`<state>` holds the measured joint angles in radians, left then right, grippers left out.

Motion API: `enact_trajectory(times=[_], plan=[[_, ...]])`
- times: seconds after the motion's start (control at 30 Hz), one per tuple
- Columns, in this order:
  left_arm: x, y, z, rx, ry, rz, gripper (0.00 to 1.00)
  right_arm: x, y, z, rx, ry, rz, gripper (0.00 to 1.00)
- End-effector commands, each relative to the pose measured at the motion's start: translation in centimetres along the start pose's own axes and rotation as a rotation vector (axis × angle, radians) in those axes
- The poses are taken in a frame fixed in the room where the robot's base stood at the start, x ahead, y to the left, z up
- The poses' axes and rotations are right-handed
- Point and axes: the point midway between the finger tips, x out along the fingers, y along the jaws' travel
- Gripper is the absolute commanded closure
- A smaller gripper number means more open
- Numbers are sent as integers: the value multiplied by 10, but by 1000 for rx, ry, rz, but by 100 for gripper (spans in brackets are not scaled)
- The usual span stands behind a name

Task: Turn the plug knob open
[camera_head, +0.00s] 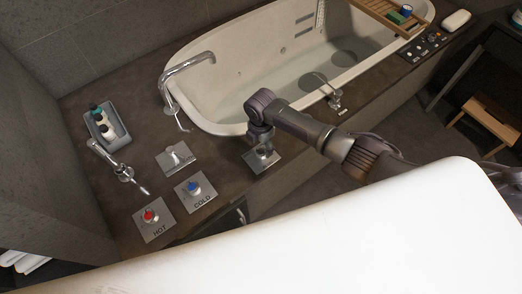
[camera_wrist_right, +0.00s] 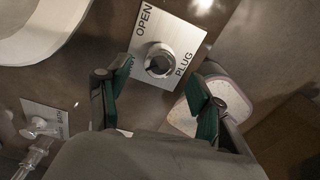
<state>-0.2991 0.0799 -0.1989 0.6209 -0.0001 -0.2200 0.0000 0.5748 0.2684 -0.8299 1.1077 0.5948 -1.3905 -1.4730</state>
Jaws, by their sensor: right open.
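The plug knob (camera_wrist_right: 159,59) is a round metal knob on a square silver plate (camera_wrist_right: 188,35) in the right wrist view. The plate is lettered OPEN along one edge and PLUG along another. My right gripper (camera_wrist_right: 160,103) is open, with its two green-padded fingers spread wide. The knob shows beyond the gap between the fingers, and nothing is held. In the head view my right gripper (camera_head: 262,146) is over the plug plate (camera_head: 274,160), hiding most of the knob. My left gripper is not in view.
A white bathtub (camera_head: 215,75) with a chrome tap (camera_head: 187,66) lies behind. On the dark counter left of my gripper are a lever plate (camera_head: 178,158), a blue COLD knob (camera_head: 194,187), a red HOT knob (camera_head: 150,216) and a bottle tray (camera_head: 113,135).

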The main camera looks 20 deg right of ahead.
Motion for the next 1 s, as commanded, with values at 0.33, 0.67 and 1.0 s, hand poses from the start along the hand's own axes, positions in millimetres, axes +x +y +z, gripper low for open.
enact_trajectory(times=[0.33,0.67,1.0], plan=[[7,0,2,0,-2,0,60,37,0,-1,-1,1,0,34],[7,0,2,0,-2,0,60,37,0,0,-1,0,0,43],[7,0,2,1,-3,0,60,37,0,0,0,0,0,94]])
